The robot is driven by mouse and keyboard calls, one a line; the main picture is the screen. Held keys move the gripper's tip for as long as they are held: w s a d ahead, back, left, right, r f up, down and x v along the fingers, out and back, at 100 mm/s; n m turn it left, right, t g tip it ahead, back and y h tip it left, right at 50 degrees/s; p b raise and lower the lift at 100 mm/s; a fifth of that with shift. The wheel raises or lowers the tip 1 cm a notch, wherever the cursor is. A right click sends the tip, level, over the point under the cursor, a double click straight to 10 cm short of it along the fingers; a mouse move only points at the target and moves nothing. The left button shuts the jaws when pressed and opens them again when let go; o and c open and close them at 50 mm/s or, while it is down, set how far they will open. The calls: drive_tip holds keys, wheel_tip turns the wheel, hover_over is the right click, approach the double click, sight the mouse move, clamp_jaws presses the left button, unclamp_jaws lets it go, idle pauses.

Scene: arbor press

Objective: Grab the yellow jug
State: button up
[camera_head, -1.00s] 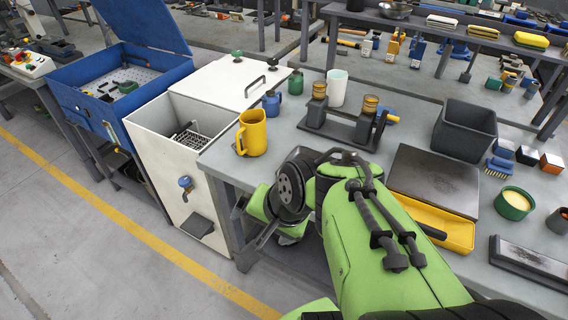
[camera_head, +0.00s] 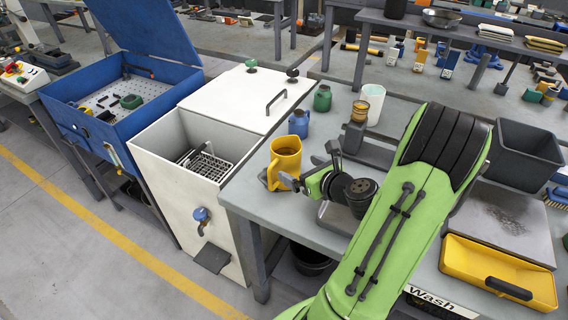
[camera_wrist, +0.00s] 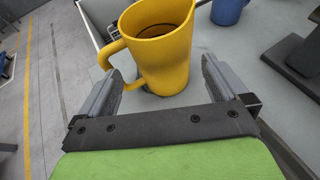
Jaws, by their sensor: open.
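The yellow jug (camera_head: 285,160) stands upright on the grey workbench near its left edge, its handle toward the lower left. In the wrist view the jug (camera_wrist: 163,55) is straight ahead, with its handle (camera_wrist: 112,52) on the left. My gripper (camera_wrist: 165,90) is open, its two fingers apart and the jug's lower part just beyond and between them. I see no contact between the fingers and the jug. In the head view my gripper (camera_head: 310,182) is just right of the jug, partly hidden by my wrist.
A blue jug (camera_head: 299,122), a green jug (camera_head: 322,97) and a white cup (camera_head: 369,104) stand behind the yellow jug. The white wash cabinet (camera_head: 236,110) is left of the bench. A yellow tray (camera_head: 480,262) and a dark bin (camera_head: 520,155) are on the right.

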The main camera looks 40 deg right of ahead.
sight(282, 169)
drive_tip(key=x, duration=0.2)
drive_tip(key=b+x, duration=0.1)
drive_tip(key=x, duration=0.5)
drive_tip(key=shift+d+f, duration=0.1)
drive_tip(key=shift+f, duration=0.25)
drive_tip(key=shift+s, duration=0.2)
drive_tip(key=shift+c, duration=0.8)
drive_tip(key=c, duration=0.7)
